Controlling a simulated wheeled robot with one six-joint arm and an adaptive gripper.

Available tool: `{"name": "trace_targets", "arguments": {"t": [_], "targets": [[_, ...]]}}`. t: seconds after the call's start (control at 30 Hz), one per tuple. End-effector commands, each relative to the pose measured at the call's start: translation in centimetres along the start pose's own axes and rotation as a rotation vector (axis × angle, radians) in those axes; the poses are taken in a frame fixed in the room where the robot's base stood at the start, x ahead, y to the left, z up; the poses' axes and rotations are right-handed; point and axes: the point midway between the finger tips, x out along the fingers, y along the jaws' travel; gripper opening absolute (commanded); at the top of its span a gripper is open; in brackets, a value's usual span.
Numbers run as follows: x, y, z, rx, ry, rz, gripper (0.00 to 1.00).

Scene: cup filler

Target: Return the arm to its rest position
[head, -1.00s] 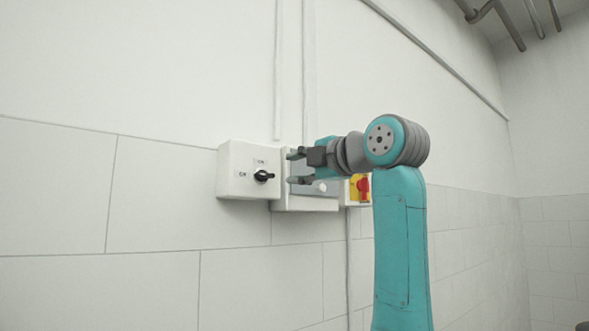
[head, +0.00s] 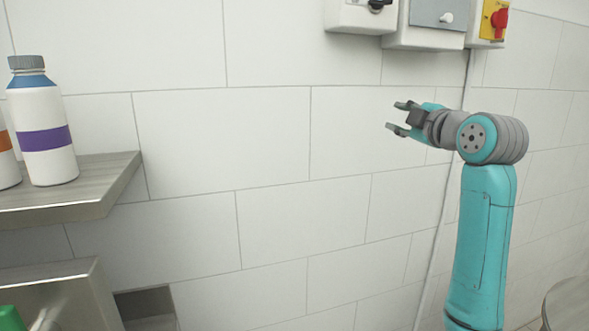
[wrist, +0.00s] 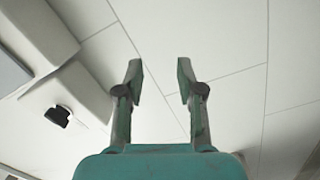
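My gripper (head: 396,118) is open and empty in the head view, pointing left in front of the tiled wall. It is below the wall boxes and apart from them. In the wrist view my gripper (wrist: 158,72) shows two spread fingers with nothing between them. My teal arm (head: 483,230) stands upright at the right of the head view, with its wrist bent toward the left.
A switch box (head: 350,14) with a black knob, a grey-panelled box (head: 438,16) and a yellow box with a red knob (head: 499,19) hang above. At left, a white bottle with a purple band (head: 44,130) stands on a shelf (head: 105,178). A round surface (head: 572,306) is at lower right.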

Motion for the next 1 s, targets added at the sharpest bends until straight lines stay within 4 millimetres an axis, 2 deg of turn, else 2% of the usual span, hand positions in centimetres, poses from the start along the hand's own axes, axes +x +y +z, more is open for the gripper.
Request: {"name": "trace_targets", "arguments": {"t": [0.03, 0.1, 0.27, 0.47, 0.6, 0.77, 1.0], "targets": [[0.3, -2.6, 1.1, 0.035, -0.01, -0.006, 0.38], [0.6, -5.7, 2.4, 0.084, -0.022, -0.005, 0.38], [0.4, -12.7, 5.2, 0.192, -0.053, -0.002, 0.38], [-1.1, -21.2, 7.9, 0.318, -0.092, 0.005, 0.38], [-2.9, -27.0, 9.5, 0.401, -0.122, 0.01, 0.38], [-5.7, -33.3, 10.9, 0.489, -0.155, 0.019, 0.38], [-11.1, -41.8, 12.2, 0.611, -0.202, 0.031, 0.38]]}}
